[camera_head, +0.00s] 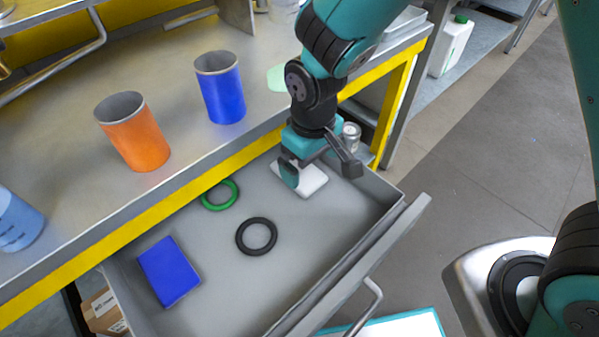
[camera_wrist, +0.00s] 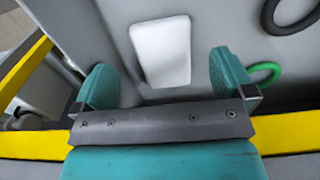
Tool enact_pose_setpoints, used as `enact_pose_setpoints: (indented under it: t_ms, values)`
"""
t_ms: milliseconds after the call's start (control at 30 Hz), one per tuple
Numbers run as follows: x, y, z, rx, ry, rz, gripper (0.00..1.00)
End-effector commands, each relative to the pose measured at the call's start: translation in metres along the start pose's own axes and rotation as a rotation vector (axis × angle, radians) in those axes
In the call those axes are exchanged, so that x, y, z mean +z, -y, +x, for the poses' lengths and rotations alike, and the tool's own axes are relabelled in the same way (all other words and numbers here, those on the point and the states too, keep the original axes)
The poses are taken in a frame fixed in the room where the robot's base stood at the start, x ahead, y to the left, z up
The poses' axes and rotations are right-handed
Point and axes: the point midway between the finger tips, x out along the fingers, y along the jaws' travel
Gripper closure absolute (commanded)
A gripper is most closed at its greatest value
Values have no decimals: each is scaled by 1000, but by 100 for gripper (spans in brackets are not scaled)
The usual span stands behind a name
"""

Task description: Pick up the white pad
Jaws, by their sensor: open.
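The white pad (camera_head: 309,181) lies flat on the floor of the open drawer (camera_head: 211,257), near the drawer's back right part. In the wrist view the white pad (camera_wrist: 161,50) shows ahead of the fingers, roughly between them. My gripper (camera_head: 318,172) is above the pad in the head view and hides part of it. In the wrist view my gripper (camera_wrist: 161,77) has its two teal fingers wide apart with nothing between them. The gap in height between the fingertips and the pad is hard to tell.
A green ring (camera_head: 220,195), a black ring (camera_head: 256,236) and a blue pad (camera_head: 168,271) lie in the drawer. The yellow bench edge (camera_head: 135,226) runs along the drawer's back. An orange cup (camera_head: 133,131) and a blue cup (camera_head: 220,87) stand on the bench.

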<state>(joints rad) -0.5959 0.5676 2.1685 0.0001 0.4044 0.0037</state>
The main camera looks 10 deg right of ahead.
Motion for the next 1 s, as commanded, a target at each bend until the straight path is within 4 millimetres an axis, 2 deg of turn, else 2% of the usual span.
enact_pose_setpoints:
  t_ms: [300, 533, 567, 767, 1000]
  values:
    - [1, 1, 46, 0, 3, 0, 0]
    - [1, 1, 48, 0, 1, -1, 0]
    - [1, 1, 48, 0, 1, -1, 2]
    - [1, 1, 48, 0, 1, -1, 48]
    - [1, 1, 47, 0, 1, -1, 49]
